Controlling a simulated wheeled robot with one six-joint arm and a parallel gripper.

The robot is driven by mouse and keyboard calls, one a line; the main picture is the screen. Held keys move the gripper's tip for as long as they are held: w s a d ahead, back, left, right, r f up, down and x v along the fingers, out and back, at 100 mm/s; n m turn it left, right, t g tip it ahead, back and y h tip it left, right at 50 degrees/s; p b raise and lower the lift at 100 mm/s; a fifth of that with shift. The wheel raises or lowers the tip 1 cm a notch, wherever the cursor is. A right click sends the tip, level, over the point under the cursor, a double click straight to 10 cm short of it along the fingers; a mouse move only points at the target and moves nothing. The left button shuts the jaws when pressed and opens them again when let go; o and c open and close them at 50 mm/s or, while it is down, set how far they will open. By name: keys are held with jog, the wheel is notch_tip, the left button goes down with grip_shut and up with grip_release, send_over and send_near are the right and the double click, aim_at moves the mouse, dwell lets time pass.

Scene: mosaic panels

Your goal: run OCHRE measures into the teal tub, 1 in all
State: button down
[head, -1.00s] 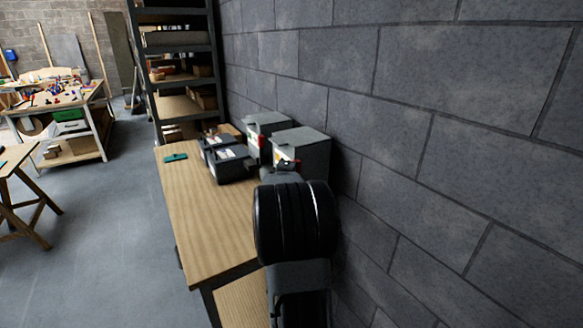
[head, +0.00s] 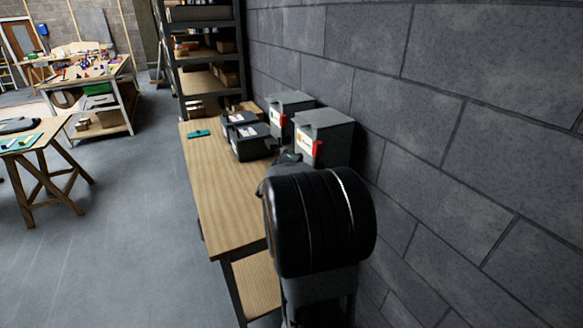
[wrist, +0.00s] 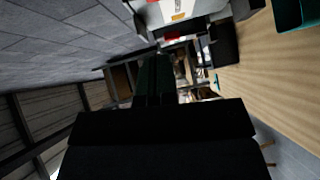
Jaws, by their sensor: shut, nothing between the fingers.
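Two grey dispensers with red levers stand against the wall on the bench. The nearer dispenser (head: 330,132) has an orange-marked label (head: 304,147) and a red lever (head: 318,149); its orange mark and lever (wrist: 174,36) also show at the top of the wrist view. The farther dispenser (head: 291,103) has a label whose colour I cannot make out. A teal tub (wrist: 292,14) is cut off at the top right of the wrist view; I cannot find it in the head view. My gripper (wrist: 157,62) is shut and empty, below the nearer dispenser in the wrist view. My arm partly hides it in the head view (head: 288,158).
A small flat teal item (head: 198,133) lies at the bench's far left. The wooden bench top (head: 215,185) is clear on its left side. A shelf rack (head: 205,55) stands beyond; open floor (head: 130,220) lies left.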

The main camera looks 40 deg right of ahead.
jog(key=shift+v, duration=1.95)
jog(key=shift+a, duration=0.1)
